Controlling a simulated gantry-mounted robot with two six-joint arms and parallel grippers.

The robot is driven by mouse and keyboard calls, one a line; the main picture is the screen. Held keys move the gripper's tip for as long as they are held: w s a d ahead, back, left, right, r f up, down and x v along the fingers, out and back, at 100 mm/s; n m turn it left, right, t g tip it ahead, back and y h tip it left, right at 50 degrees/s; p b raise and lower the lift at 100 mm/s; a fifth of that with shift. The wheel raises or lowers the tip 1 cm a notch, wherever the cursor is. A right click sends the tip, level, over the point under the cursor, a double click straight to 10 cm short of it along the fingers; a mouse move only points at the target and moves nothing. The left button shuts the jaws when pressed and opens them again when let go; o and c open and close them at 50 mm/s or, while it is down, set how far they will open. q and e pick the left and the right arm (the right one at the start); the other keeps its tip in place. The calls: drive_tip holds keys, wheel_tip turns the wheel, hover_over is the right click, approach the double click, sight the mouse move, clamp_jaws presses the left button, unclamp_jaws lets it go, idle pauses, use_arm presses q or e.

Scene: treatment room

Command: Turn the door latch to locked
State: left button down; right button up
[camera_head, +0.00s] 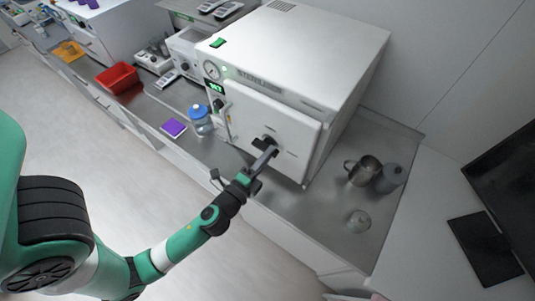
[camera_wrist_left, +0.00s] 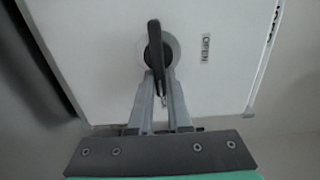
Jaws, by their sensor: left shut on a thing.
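The steriliser (camera_head: 305,60) is a white box on the metal counter, with its front door (camera_head: 265,120) facing me. The door latch (camera_head: 265,144) is a dark handle on a round boss on the door. In the left wrist view the latch (camera_wrist_left: 154,45) stands lengthwise, its lower end between my fingers, and the word OPEN is printed to its right. My left gripper (camera_head: 268,154) is shut on the latch; its fingers (camera_wrist_left: 160,85) also show in the left wrist view. The gripper partly hides the latch in the head view. My right gripper is not in view.
A metal jug (camera_head: 363,171), a grey container (camera_head: 390,178) and a small clear glass item (camera_head: 359,219) stand right of the steriliser. A blue-lidded jar (camera_head: 200,120) and a purple box (camera_head: 174,127) are to its left. The floor in front is clear.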

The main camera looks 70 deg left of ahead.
use_arm(q)
drive_tip(key=c, duration=0.9)
unclamp_jaws()
drive_tip(key=shift+o, duration=0.2)
drive_tip(key=v, duration=1.1)
drive_tip(key=shift+s+d+b, duration=0.2)
drive_tip(key=shift+s+b, duration=0.05)
drive_tip(key=shift+b, duration=0.05)
